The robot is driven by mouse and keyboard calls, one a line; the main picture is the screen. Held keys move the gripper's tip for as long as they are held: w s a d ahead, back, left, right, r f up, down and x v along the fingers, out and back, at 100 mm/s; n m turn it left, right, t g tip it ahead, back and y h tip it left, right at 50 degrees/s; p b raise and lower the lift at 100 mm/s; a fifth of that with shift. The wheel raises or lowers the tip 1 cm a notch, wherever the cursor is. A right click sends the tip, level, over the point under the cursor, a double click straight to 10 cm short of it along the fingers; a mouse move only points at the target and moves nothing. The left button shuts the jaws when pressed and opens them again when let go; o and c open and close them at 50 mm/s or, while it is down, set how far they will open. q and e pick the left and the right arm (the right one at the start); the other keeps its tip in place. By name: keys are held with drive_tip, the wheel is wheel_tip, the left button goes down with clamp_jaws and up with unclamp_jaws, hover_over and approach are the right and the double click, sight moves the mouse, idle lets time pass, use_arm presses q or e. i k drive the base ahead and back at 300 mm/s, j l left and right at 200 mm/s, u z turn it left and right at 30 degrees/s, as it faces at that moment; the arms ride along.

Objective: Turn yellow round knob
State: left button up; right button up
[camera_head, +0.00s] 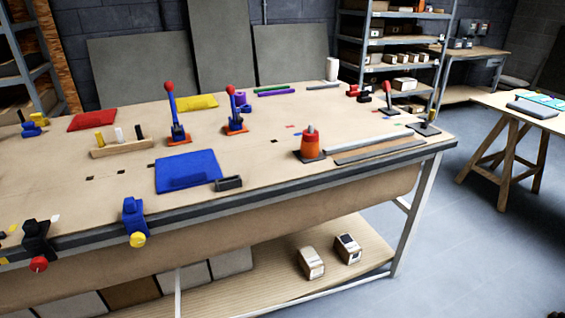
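A yellow round knob (137,240) shows at the lower left in the head view. It sits at the lower front of a blue fixture (133,212) mounted at the table's front edge. Its face points toward me. The turn position of the knob cannot be told at this size. Neither of my grippers is in view, and nothing touches the knob.
A black fixture with a red knob (39,264) sits left of it on the wooden worktable (270,170). A blue panel (188,171) and a grey block (229,183) lie behind and to the right. Upright levers (175,110) stand farther back. Open floor lies right.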

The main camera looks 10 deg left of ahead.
sight(137, 239)
drive_tip(key=u, duration=1.3)
